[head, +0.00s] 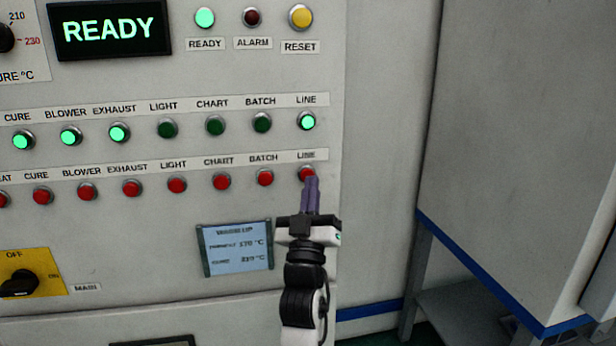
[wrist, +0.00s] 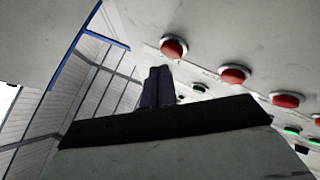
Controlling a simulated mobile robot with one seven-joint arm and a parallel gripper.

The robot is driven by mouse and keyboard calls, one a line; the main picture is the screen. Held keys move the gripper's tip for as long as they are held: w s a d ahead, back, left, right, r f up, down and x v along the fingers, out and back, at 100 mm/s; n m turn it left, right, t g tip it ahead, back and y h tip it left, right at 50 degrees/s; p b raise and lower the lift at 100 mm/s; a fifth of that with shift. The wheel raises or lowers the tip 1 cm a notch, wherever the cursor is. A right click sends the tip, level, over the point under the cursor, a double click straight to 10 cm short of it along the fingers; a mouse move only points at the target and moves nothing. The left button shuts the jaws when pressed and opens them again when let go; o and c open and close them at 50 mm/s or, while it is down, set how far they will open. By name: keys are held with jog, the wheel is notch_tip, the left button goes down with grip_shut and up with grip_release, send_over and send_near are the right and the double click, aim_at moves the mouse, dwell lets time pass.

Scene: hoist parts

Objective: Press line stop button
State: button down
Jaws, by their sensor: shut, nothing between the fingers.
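The red LINE button (head: 306,173) is at the right end of the lower row on the panel, under its LINE label. Its lower part is hidden by my fingertips. My gripper (head: 311,182) is shut and empty, its fingers pointing up at that button. In the wrist view the shut fingers (wrist: 158,86) stand just below the leftmost red button (wrist: 173,48), which appears to be LINE. I cannot tell whether the tips touch it. The green LINE button (head: 307,122) above is lit.
The red BATCH button (head: 265,178) is close on the left, with more red buttons beyond. A small screen (head: 235,249) sits lower left of the gripper. A grey cabinet (head: 520,130) with a blue edge stands to the right, across a gap.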

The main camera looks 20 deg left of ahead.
dwell(0.7)
jog(key=shift+w+a+b, duration=0.25)
jog(key=shift+w+b, duration=0.1)
jog(key=shift+w, duration=0.05)
jog(key=shift+w+a+b, duration=0.25)
jog(key=shift+w+b, duration=0.05)
jog(key=shift+w, duration=0.05)
dwell(0.6)
jog(key=shift+s, duration=0.1)
jog(key=shift+s+d, duration=0.45)
jog(key=shift+s, duration=0.2)
jog(key=shift+s+d+p, duration=0.3)
jog(key=shift+s+d, duration=0.45)
jog(key=shift+s, duration=0.3)
jog(key=shift+s+d+p, duration=0.25)
jog(key=shift+s+d, duration=0.45)
jog(key=shift+s, duration=0.3)
